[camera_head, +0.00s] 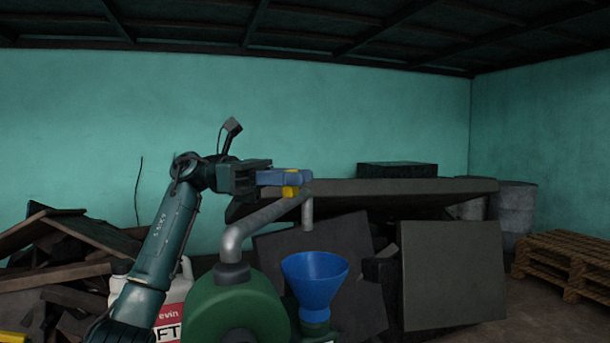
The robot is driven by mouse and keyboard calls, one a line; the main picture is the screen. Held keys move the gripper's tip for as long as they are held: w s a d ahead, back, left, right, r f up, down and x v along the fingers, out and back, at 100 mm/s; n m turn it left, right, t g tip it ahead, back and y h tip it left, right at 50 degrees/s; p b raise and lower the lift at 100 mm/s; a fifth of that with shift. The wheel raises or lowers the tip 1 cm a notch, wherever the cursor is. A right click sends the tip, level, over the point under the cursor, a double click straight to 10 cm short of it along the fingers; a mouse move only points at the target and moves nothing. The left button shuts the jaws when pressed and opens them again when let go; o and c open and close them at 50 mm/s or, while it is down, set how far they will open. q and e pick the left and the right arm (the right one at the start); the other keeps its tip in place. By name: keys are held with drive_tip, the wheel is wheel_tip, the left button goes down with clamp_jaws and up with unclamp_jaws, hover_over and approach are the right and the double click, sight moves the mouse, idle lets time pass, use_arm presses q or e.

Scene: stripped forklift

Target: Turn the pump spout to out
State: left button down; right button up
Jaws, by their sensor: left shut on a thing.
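The green pump (235,312) stands at the bottom centre. Its grey spout (262,222) rises from a dark collar and slants up to the right, ending in a short downturned nozzle (307,214). A small yellow part (291,191) sits near the spout's outer end. My left gripper (297,179), with blue fingers, reaches in from the left and is shut on the spout at this yellow part, partly hiding it. The nozzle appears above a blue funnel (315,282); whether it lines up in depth I cannot tell. My right gripper is out of view.
A white jug (180,298) with a red label stands behind my left arm. Dark scrap boards (60,250) pile up at the left. Large grey panels (452,275) stand behind the funnel. A drum (517,212) and wooden pallets (565,260) are at the right.

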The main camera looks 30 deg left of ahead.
use_arm(q)
drive_tip(key=shift+d, duration=0.1)
idle(0.3)
drive_tip(key=c, duration=1)
unclamp_jaws()
drive_tip(key=v, duration=1.3)
drive_tip(key=shift+b, duration=0.35)
